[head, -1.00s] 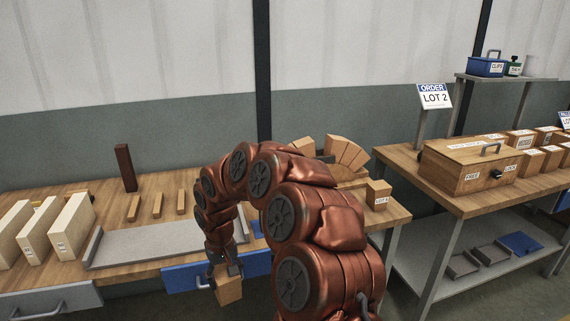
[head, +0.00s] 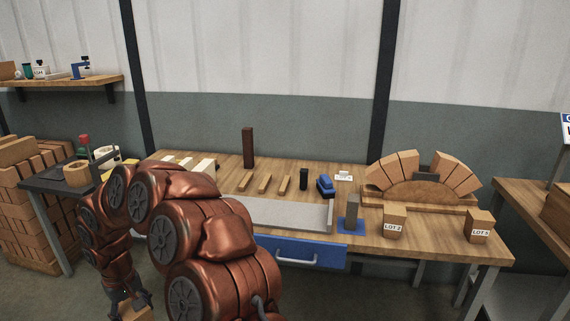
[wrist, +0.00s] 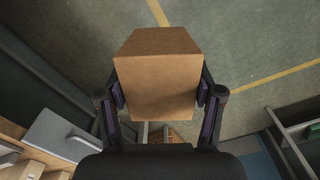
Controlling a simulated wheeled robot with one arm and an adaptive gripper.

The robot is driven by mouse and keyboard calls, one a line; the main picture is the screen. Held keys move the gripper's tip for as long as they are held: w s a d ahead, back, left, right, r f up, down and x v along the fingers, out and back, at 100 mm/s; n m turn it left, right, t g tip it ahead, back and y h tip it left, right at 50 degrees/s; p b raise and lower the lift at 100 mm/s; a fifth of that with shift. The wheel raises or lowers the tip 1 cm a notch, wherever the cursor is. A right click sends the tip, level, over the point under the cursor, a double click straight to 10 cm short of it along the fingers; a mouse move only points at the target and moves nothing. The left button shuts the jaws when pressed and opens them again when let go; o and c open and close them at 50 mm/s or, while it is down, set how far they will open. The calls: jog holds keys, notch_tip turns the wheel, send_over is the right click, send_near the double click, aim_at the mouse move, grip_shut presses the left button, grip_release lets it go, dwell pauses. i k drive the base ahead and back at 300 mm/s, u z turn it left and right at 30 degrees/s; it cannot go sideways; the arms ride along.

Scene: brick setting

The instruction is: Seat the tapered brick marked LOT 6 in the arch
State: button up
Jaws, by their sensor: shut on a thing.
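My gripper (wrist: 160,95) is shut on a tapered brick (wrist: 158,85), plain tan on the side facing the wrist camera, with no label showing. In the head view my gripper (head: 131,298) and the held brick (head: 138,313) are low at the left, off the bench, over the floor. The arch (head: 392,170) stands on a wooden base at the bench's right, with tapered bricks on both sides and a gap at the top. Two labelled tapered bricks stand in front: LOT 2 (head: 394,221) and one (head: 480,225) whose number is unclear.
The bench (head: 440,238) also holds a grey tray (head: 285,214), a blue-based grey post (head: 352,212), a dark upright block (head: 248,148) and small wooden strips. A blue drawer (head: 300,252) fronts it. Stacked bricks (head: 30,220) and a side table stand left.

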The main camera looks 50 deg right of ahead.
aim_at(445, 185)
jog(key=u, duration=1)
jog(key=k, duration=2.3)
jog(key=z, duration=1.5)
